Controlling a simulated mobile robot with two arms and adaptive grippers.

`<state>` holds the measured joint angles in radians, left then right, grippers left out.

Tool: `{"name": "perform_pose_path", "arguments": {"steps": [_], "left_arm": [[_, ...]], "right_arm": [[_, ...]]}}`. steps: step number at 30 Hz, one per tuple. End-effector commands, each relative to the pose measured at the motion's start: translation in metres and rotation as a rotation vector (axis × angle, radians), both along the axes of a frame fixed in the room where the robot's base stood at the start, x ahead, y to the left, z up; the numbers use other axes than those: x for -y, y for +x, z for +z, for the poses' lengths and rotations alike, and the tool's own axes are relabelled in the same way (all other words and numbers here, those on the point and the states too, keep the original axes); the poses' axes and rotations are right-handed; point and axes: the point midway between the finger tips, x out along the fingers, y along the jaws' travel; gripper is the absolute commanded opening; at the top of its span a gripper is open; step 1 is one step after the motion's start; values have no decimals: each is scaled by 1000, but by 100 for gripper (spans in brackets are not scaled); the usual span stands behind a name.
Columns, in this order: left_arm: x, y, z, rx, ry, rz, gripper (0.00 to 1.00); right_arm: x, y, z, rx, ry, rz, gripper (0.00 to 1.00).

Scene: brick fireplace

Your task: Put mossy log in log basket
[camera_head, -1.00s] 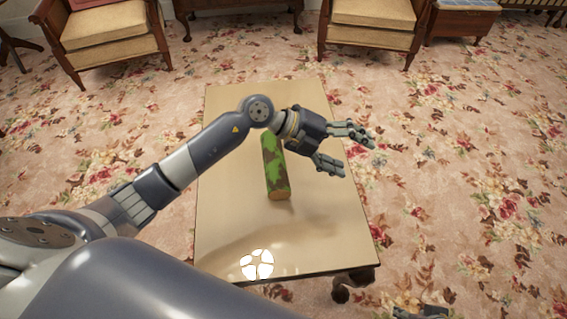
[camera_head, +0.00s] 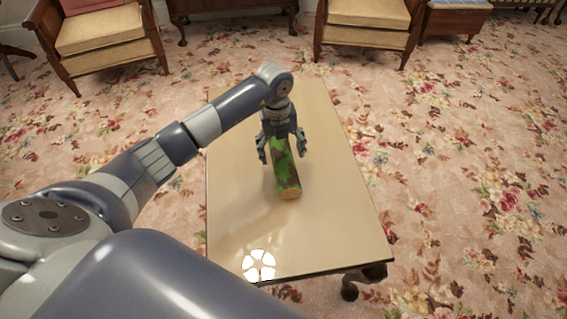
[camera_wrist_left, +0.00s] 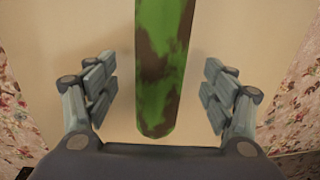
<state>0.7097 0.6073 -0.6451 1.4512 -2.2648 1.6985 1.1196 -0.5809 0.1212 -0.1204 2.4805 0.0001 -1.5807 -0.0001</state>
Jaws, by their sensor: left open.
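The mossy log (camera_head: 287,178) is a green and brown cylinder lying on the wooden table (camera_head: 235,205), its pale cut end toward me. My left gripper (camera_head: 281,158) is open above the log, one finger to each side of it, and partly hides its far part in the head view. In the left wrist view the log (camera_wrist_left: 162,70) runs between the open fingers of the left gripper (camera_wrist_left: 160,95), with a gap on both sides. The log basket is not in view. My right gripper is not in view.
The table top is otherwise bare apart from a bright white light patch (camera_head: 258,265) near its front edge. Armchairs (camera_head: 108,35) and (camera_head: 370,25) a second armchair stand beyond the table. Floral carpet (camera_head: 460,150) lies open to the right.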

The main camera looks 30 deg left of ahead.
Motion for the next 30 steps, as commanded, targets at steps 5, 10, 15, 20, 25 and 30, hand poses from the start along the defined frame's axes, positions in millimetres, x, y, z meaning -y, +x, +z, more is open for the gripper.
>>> {"name": "perform_pose_path", "arguments": {"steps": [5,10,15,20,25,30], "left_arm": [[1,1,-16,-1,-2,1,76],[1,4,-43,-2,-2,1,76],[2,5,-52,2,-2,-1,76],[1,5,-51,1,-2,-1,72],[1,5,-51,1,-2,-1,33],[1,6,-50,3,-2,-1,4]], "right_arm": [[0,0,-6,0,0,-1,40],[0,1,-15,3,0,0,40],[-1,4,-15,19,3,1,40],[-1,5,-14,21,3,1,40],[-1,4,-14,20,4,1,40],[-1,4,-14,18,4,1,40]]}}
